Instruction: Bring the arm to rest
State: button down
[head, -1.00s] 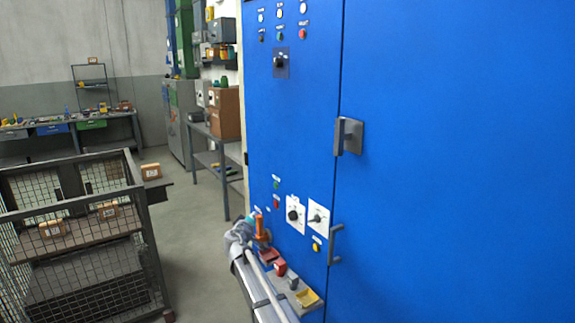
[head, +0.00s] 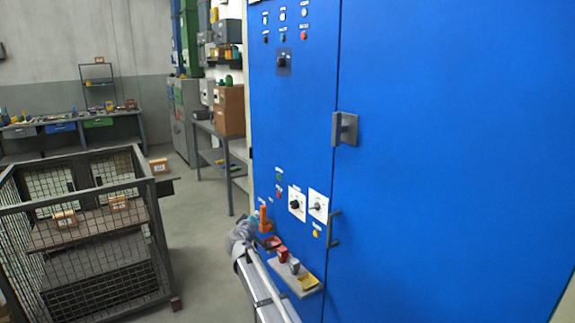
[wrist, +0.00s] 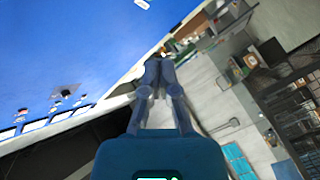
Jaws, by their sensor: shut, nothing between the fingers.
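My gripper (wrist: 160,62) shows in the wrist view with its fingers together and nothing between them. It points past the edge of the blue cabinet (wrist: 80,40), and open floor lies to its right. In the head view my arm rises from the bottom centre, in front of the lower part of the blue cabinet (head: 430,120). The fingertips cannot be made out in the head view.
A small shelf (head: 309,290) with red, grey and yellow items stands close beside my arm. Door handles (head: 345,128) stick out from the cabinet. A wire mesh cart (head: 90,240) stands at left, with clear floor (head: 205,240) between. A workbench (head: 65,135) is at the back.

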jog(key=s+d+f+m+g+h+p, duration=0.2)
jog(key=s+d+f+m+g, duration=0.15)
jog(key=s+d, duration=0.65)
jog(key=s+d+f+m+g+h+p, duration=0.1)
jog(key=s+d+f+m+g+p, duration=0.3)
jog(key=d, duration=1)
jog(key=s+d+g+y, duration=0.1)
jog(key=s+g+y, duration=0.1)
jog(key=s, duration=0.6)
jog(key=s+d+f+g+y+p, duration=0.1)
jog(key=s+g, duration=0.3)
jog(key=s, duration=0.5)
jog(key=s+d+f+g+y, duration=0.1)
jog(key=s+d+g+y, duration=0.1)
jog(key=s, duration=0.7)
jog(key=shift+s+d+g+y+p, duration=0.2)
jog(key=shift+d+g+y+p, duration=0.2)
jog(key=shift+g+y, duration=0.25)
